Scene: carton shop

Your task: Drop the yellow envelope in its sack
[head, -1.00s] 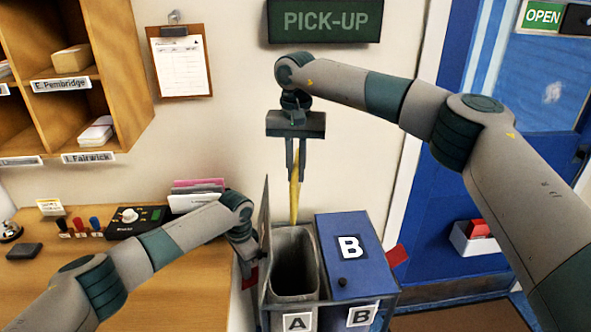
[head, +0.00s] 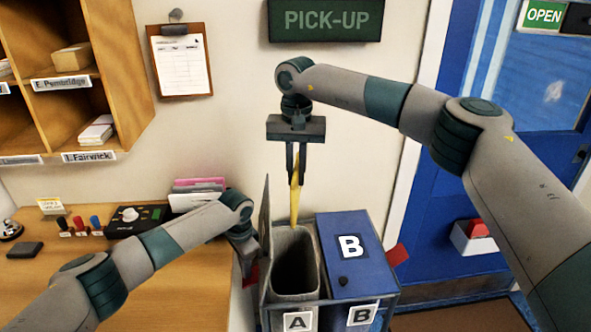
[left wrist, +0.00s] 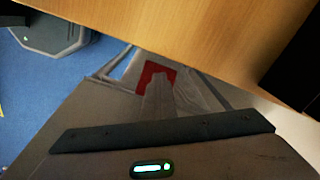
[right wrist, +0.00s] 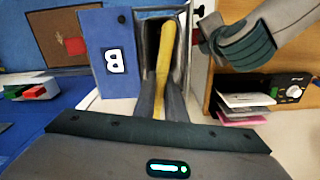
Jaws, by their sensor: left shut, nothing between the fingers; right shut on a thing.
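The yellow envelope (head: 295,204) hangs edge-on and slightly tilted from my right gripper (head: 296,178). The gripper is shut on its upper part. The envelope's lower end is just above or at the open mouth of sack A (head: 296,284); I cannot tell which. In the right wrist view the envelope (right wrist: 165,58) extends over the sack's dark opening. Sack A's lid (head: 265,235) stands raised at the left. Sack B's blue lid (head: 345,252) is closed. My left gripper (left wrist: 160,90) is shut and empty beside a red tab (left wrist: 150,72); its fingertips are mostly hidden in the head view.
A wooden counter (head: 160,285) with a control box (head: 137,219) and a rack of cards (head: 195,192) is at the left. Pigeonholes (head: 75,110) hang above it. A blue door (head: 420,225) is at the right. Another red tab (head: 397,255) sticks out beside B.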

